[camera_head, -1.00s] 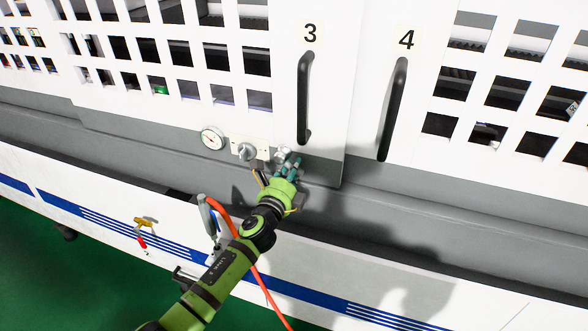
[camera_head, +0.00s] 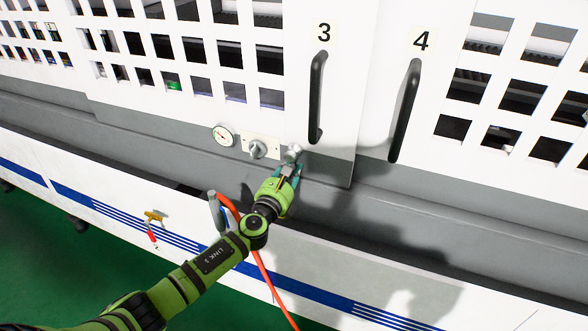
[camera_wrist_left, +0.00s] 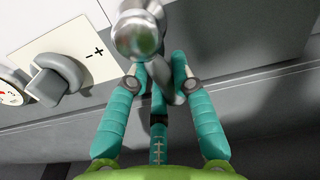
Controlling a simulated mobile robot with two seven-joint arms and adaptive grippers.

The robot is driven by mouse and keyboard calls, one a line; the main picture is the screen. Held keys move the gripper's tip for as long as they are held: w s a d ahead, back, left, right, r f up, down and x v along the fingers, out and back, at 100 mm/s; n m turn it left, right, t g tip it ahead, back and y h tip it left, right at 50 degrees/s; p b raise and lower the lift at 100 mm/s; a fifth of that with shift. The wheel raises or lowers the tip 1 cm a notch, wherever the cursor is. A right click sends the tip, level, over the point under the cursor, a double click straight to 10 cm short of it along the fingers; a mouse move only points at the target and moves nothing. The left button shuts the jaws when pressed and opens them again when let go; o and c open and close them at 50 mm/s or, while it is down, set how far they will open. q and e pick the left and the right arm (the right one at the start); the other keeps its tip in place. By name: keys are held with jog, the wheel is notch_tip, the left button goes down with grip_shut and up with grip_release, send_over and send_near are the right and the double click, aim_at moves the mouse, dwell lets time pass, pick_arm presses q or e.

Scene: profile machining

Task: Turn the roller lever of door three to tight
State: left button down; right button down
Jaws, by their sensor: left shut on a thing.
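The roller lever (camera_head: 293,151) is a shiny metal piece with a rounded end, on the machine front below door three (camera_head: 339,100). In the left wrist view the roller lever (camera_wrist_left: 140,35) shows its round metal head, with a stem running down between my fingers. My left gripper (camera_head: 287,168) is at the lever from below.
A dial gauge (camera_head: 223,135) and a knob (camera_head: 257,149) on a plate marked plus and minus sit left of the lever. Black handles stand on door three (camera_head: 317,97) and door four (camera_head: 404,110). An orange hose (camera_head: 262,268) hangs below. A ledge runs under the doors.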

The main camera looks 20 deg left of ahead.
pick_arm(q)
jog(key=shift+a+m, duration=0.35)
jog(key=shift+m, duration=0.55)
jog(key=c, duration=1)
grip_release()
jog(key=shift+c, duration=0.2)
jog(key=s, duration=1.2)
jog(key=shift+a, duration=0.25)
